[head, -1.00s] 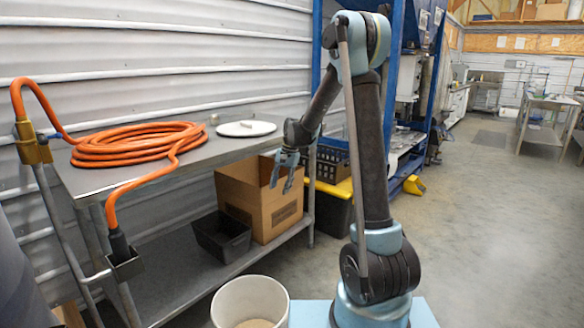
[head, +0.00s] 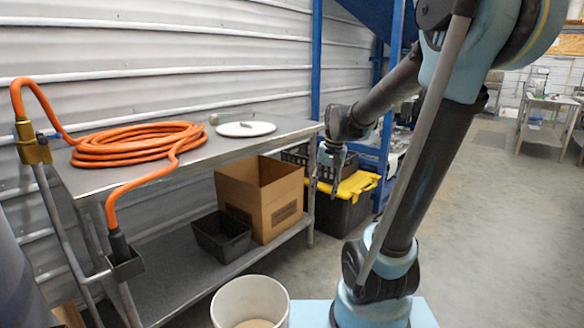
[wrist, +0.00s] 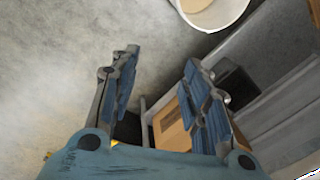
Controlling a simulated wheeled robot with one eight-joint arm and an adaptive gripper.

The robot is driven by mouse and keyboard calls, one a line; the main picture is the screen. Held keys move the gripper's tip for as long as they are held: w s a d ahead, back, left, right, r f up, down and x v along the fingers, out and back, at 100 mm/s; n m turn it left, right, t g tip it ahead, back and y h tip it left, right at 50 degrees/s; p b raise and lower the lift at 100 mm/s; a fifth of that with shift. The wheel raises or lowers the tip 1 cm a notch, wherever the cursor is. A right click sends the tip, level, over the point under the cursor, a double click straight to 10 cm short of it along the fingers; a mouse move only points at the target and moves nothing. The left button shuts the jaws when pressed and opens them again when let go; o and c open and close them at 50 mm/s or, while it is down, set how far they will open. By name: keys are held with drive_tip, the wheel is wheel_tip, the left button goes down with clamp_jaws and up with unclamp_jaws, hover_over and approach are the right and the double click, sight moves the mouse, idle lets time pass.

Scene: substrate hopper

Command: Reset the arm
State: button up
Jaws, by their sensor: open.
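My gripper (head: 331,165) hangs at the end of my bent arm, right of the steel table and in front of a black bin with a yellow lid. In the wrist view my gripper (wrist: 158,85) has its two blue-grey fingers spread wide apart. Nothing is between them but a view of the floor below. In the head view the gripper is small and partly merges with the dark things behind it.
A steel table (head: 85,178) holds a coiled orange hose (head: 135,147) and a white lid (head: 246,129). A cardboard box (head: 268,210) and black tub (head: 222,238) sit on its lower shelf. A white bucket (head: 222,303) stands before my base.

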drive_tip(key=s+d+f+n, duration=0.1)
drive_tip(key=s+d+f, duration=0.1)
drive_tip(key=s, duration=0.4)
drive_tip(key=s+d+f+h, duration=0.1)
drive_tip(key=s+d+f, duration=0.2)
drive_tip(key=s, duration=0.3)
drive_tip(key=s+d+f+n+t, duration=0.1)
drive_tip(key=s+d+f, duration=0.2)
drive_tip(key=s, duration=0.3)
drive_tip(key=shift+s+n+h, duration=0.15)
drive_tip(key=shift+n+h, duration=0.15)
drive_tip(key=shift+w+f, duration=0.25)
drive_tip(key=shift+w, duration=0.2)
